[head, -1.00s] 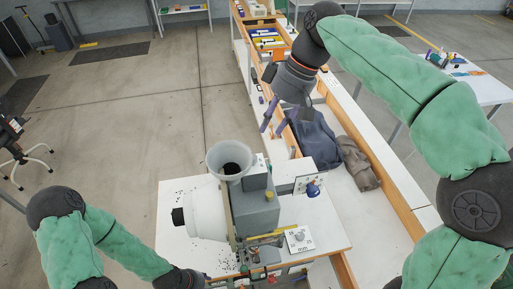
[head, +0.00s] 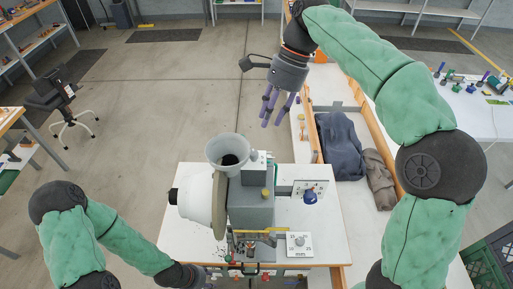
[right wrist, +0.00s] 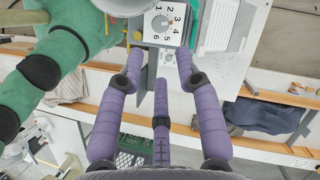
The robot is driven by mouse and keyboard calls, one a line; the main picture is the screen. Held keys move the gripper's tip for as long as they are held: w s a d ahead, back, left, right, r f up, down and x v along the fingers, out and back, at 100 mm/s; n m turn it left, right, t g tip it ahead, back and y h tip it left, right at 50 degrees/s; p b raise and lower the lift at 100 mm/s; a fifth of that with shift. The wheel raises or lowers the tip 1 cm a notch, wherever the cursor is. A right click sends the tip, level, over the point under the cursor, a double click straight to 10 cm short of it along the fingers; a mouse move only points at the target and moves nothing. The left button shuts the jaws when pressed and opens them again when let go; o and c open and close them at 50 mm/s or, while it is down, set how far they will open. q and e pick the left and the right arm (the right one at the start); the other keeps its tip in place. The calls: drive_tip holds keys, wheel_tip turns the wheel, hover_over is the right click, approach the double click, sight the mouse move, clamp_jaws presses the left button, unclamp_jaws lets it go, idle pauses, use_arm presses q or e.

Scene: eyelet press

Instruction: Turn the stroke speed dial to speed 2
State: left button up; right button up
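A white plate with a round grey dial (right wrist: 160,22) and the numerals 1 to 6 shows at the top of the right wrist view. I cannot make out its pointer setting. My left gripper (head: 193,278) is at the bottom edge, mostly hidden.
A hopper (head: 228,154) with dark contents and a white cylinder (head: 196,200) stand at the press's left.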

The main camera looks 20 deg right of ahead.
sight(255, 152)
drive_tip(key=x, duration=1.1)
drive_tip(key=shift+c, duration=0.3)
drive_tip(key=shift+d+r, duration=0.1)
clamp_jaws()
